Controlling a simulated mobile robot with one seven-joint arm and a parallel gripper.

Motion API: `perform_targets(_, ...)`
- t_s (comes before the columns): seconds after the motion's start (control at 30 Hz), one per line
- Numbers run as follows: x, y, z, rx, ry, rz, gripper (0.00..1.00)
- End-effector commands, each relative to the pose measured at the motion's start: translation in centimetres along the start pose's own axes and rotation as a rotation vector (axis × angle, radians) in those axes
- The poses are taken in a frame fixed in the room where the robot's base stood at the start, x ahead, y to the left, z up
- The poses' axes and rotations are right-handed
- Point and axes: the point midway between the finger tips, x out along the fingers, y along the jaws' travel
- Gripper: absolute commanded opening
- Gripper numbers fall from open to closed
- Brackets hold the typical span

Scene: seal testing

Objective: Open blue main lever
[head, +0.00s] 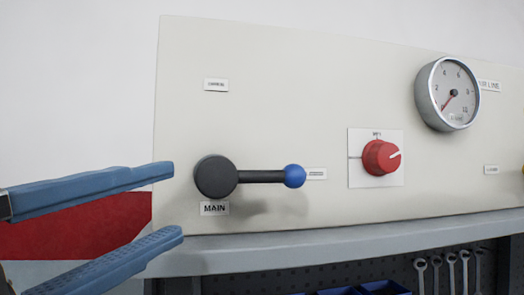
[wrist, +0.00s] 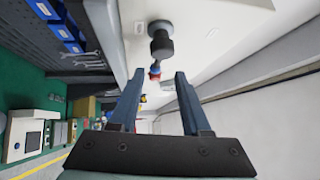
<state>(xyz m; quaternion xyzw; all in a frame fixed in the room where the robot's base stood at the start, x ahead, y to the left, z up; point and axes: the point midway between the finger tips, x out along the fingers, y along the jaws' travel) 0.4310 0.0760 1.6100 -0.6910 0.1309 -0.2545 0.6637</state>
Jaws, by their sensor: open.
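The main lever has a round black hub (head: 216,177), a black rod (head: 262,176) and a blue ball end (head: 295,176) on a cream panel (head: 290,100). The rod lies level and points right, with a MAIN label (head: 214,208) under the hub. My gripper (head: 177,203) is open and empty, its two blue fingers left of the hub and apart from the ball. In the wrist view the black hub (wrist: 161,42) shows beyond and above the open fingers (wrist: 158,75). A small blue and red patch lies between the fingertips; its parts are hard to tell apart.
A red knob (head: 380,157) and a round gauge (head: 447,94) sit right of the lever. A grey ledge (head: 340,246) runs below the panel, with hanging wrenches (head: 450,268) and blue bins (head: 385,288) beneath. The panel above the lever is mostly clear.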

Motion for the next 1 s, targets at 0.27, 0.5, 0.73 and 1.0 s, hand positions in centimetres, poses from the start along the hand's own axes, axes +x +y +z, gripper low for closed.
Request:
perform_targets(0.27,0.2,-0.5,-0.7,0.122,0.050,0.041,0.47)
perform_targets(0.5,5.1,-0.4,-1.0,0.117,0.053,0.043,0.47)
perform_targets(0.73,9.4,-0.1,-1.1,0.117,0.049,0.042,0.47)
perform_targets(1.0,11.7,0.2,-1.1,0.119,0.045,0.041,0.47)
